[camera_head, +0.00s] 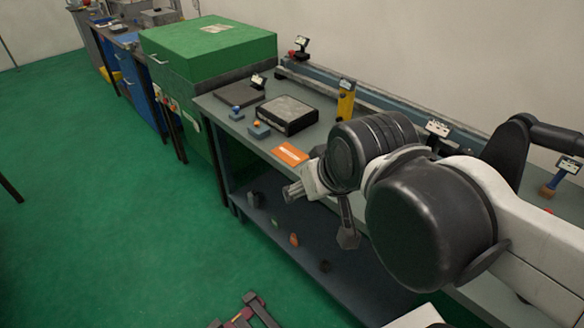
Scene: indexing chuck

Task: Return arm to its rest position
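My arm comes in from the right edge, its white and black links bent over the grey workbench (331,113). My gripper (320,213) is at the arm's far end, in front of the bench's front edge and above the lower shelf. One finger points left and the other hangs down, with a clear gap between them, so it looks open. I see nothing held in it. The gripper's body is partly hidden behind my wrist links. No chuck can be made out in this view.
On the bench are an orange card (290,154), a black tray-like box (287,115), a small blue block (259,131) and a yellow upright item (346,101). A green cabinet (205,50) stands at the left end. Small parts lie on the lower shelf (305,235).

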